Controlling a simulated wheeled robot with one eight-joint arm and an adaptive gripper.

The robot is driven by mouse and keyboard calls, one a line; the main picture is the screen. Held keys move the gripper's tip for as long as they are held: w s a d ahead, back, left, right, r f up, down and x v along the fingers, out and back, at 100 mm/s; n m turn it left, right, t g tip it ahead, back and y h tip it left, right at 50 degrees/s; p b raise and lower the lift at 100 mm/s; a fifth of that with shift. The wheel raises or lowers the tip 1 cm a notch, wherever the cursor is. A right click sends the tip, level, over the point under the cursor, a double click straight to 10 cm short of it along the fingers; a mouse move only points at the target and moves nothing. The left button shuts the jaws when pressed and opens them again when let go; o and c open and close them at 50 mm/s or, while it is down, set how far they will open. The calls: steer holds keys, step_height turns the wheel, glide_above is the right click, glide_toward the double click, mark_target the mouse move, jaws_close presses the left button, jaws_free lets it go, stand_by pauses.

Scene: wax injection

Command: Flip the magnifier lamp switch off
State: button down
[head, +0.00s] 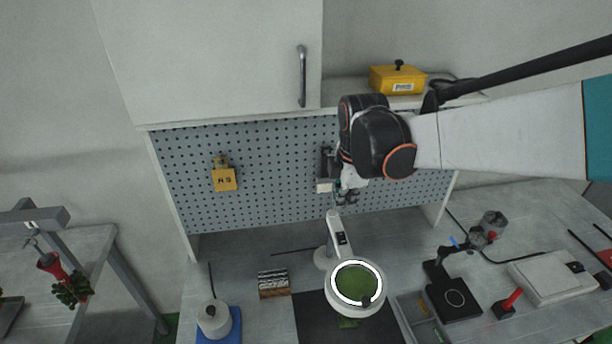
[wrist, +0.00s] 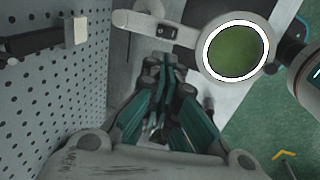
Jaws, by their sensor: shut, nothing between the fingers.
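The magnifier lamp (head: 356,307) stands on the bench with a white arm and a round head. Its ring glows white around a green lens; the lamp also shows in the wrist view (wrist: 217,74). A small dark switch (head: 341,238) sits on the lamp's arm, and it shows in the wrist view (wrist: 167,32) too. My gripper (head: 349,198) is in front of the pegboard, above the lamp arm. In the wrist view its fingers (wrist: 168,75) are together and empty, a little below the switch in the picture.
A pegboard (head: 270,190) stands behind the bench, with a yellow lock (head: 224,179) on it. A wall cabinet (head: 210,60) hangs above.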

mark_target(341, 239)
steer(key=b+x, duration=0.2)
steer(key=x, duration=1.2)
steer(key=shift+b, duration=0.35)
